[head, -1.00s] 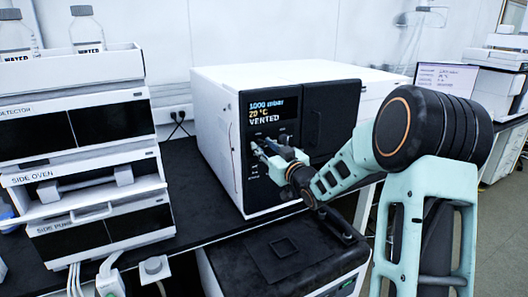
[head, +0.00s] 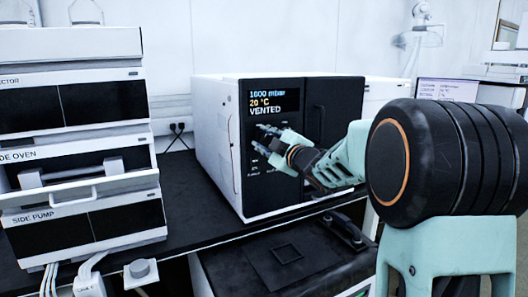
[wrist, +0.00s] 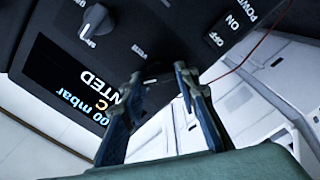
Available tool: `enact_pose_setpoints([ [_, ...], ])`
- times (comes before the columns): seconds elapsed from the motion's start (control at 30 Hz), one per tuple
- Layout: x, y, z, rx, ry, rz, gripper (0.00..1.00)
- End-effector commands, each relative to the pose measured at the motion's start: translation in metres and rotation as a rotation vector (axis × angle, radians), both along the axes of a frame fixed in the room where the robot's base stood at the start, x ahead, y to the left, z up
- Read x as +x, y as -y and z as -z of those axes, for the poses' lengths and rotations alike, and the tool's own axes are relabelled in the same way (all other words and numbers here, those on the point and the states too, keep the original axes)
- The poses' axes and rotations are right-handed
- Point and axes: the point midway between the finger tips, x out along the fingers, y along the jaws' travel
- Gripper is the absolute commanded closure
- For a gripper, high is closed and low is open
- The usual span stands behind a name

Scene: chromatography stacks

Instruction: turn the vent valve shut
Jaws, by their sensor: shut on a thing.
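The vent valve (wrist: 151,80) is a dark knob with a small light mark on the black front panel, mostly hidden by my fingers in the wrist view. My gripper (wrist: 158,74) has its two blue-grey fingers on either side of it and is shut on it. In the head view my gripper (head: 261,139) is at the panel, just below the display, and hides the valve there. The display (head: 272,102) reads 1000 mbar, 20 °C and VENTED. The valve's exact angle cannot be told.
Another knob (wrist: 96,22) and an OFF/ON power switch (wrist: 226,30) are on the same panel near my fingers. The oven's dark door (head: 333,120) lies right of the panel. A stack of modules (head: 80,150) stands left. A lower black-topped unit (head: 290,255) is below the bench edge.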

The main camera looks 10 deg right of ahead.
Motion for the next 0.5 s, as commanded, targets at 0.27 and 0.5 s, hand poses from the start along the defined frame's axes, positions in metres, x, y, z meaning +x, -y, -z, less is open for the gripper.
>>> enact_pose_setpoints([
  [0.27,-0.0003,-0.0004,0.0066,-0.241,0.078,0.0,0.96],
  [0.5,-0.0003,-0.0004,0.0059,-0.405,0.13,0.0,0.96],
])
